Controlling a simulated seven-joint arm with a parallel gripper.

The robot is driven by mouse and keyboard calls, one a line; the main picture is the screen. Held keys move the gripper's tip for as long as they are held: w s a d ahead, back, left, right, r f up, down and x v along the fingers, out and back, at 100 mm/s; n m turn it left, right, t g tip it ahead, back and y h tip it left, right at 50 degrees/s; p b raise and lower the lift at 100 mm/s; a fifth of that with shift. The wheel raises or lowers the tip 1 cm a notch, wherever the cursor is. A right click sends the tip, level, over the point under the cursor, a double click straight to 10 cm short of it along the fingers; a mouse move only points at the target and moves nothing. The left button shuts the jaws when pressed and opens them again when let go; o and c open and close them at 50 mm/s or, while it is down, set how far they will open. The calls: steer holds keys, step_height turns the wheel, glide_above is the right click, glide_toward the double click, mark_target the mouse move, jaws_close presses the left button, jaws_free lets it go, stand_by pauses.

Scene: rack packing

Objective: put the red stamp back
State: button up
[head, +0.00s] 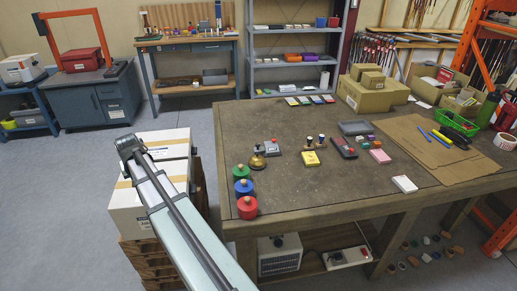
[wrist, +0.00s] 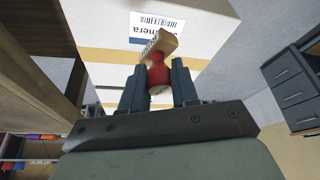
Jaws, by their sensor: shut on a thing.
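The red stamp (wrist: 158,74) shows in the wrist view, with a rounded red handle and a pale wooden block at its upper end. It is tilted, with dark lettering on the block's side. My gripper (wrist: 158,86) is shut on its red part, one finger on each side. Behind it is a white and tan labelled box (wrist: 110,55). In the head view my arm crosses the lower left, and my gripper and the held stamp cannot be made out there. Which spot is the stamp's own place cannot be told.

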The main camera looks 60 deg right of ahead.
steer(key=s+d+r+m+g+h, duration=0.1)
steer(key=s+d+r+m, duration=0.35)
steer(key=d, duration=1.15)
steer(key=s+d+f+m+g+h, duration=0.1)
steer(key=s+d+m, duration=0.1)
steer(key=s+d, duration=0.95)
steer(key=s+d+r+m+g, duration=0.1)
steer(key=s+d+m, duration=0.2)
steer(key=d, duration=1.6)
steer(key=s+d+r+m+g, duration=0.15)
steer(key=s+d+m, duration=0.25)
steer(key=s+d, duration=1)
steer(key=shift+t+h, duration=0.25)
steer(key=shift+h, duration=0.15)
steer(key=shift+s+a+f, duration=0.1)
steer(key=shift+a+f, duration=0.1)
steer(key=shift+f, duration=1.3)
steer(key=shift+s+a+f, duration=0.15)
steer(key=shift+a+f, duration=0.1)
steer(key=shift+f, duration=1.3)
steer(key=shift+s+a+f, duration=0.1)
steer(key=shift+a+f, duration=0.1)
steer(key=shift+f, duration=1.3)
steer(key=shift+f, duration=0.1)
steer(key=o, duration=0.9)
steer(key=shift+c, duration=0.2)
